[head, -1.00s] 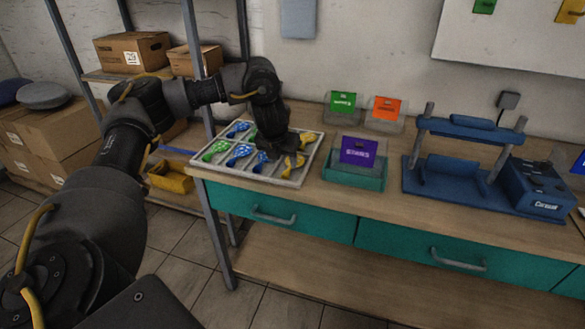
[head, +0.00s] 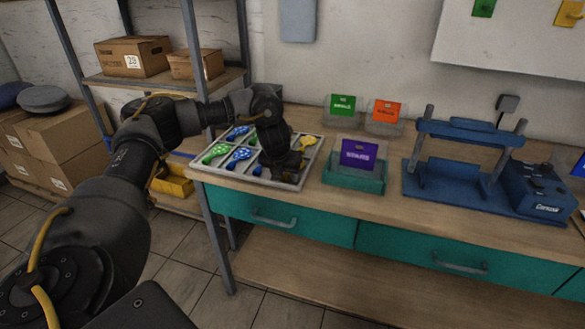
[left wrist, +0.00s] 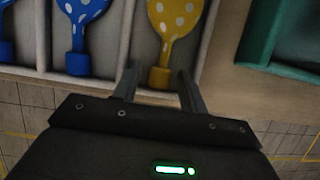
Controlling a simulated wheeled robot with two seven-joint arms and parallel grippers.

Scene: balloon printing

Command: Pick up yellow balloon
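A yellow balloon with white dots (left wrist: 176,18) lies in a compartment of the grey tray (head: 240,177), its yellow stem end pointing toward my gripper. My left gripper (left wrist: 159,70) is open, with one finger on each side of that stem end in the left wrist view; I cannot tell whether they touch it. In the head view, the left gripper (head: 285,168) is over the tray's front right part and hides most of this balloon. Another yellow balloon (head: 308,141) lies in the back right compartment. My right gripper is not in view.
Blue balloons (head: 239,155) and green balloons (head: 215,150) lie in the other compartments. A teal holder with a purple packet (head: 357,153) stands just right of the tray. A blue press (head: 470,195) is farther right on the wooden table.

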